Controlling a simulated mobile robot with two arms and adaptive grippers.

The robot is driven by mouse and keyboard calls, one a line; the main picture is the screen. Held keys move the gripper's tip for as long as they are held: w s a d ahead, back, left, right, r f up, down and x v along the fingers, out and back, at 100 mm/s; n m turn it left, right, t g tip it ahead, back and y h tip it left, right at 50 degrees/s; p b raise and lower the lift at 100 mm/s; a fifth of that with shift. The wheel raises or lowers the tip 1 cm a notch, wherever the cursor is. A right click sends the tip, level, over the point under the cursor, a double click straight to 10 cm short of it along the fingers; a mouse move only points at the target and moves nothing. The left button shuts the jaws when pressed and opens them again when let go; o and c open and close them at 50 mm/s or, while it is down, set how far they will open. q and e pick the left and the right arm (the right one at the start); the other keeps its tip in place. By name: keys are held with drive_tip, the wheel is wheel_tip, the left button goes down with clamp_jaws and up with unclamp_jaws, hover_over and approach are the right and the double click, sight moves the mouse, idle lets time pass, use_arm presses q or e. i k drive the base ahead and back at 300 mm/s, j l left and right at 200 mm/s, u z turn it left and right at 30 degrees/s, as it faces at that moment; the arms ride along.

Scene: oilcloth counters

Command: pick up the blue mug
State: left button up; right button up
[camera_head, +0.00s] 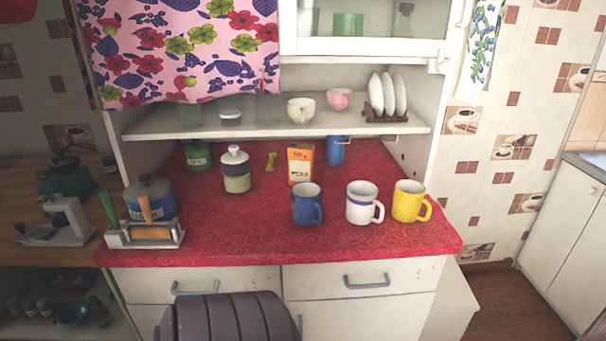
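The blue mug (306,206) stands upright on the red oilcloth counter (240,225), near the front edge and right of the middle. Its handle points right and toward the front. A white mug with a purple band (361,204) stands to its right, a small gap away. A yellow mug (408,202) stands farther right. Neither of my grippers is in view.
An orange box (300,164) stands behind the blue mug, with a blue container (336,150) behind it. A shelf (260,125) overhangs the back.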

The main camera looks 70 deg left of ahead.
sight(310, 208)
drive_tip(key=u, duration=1.8)
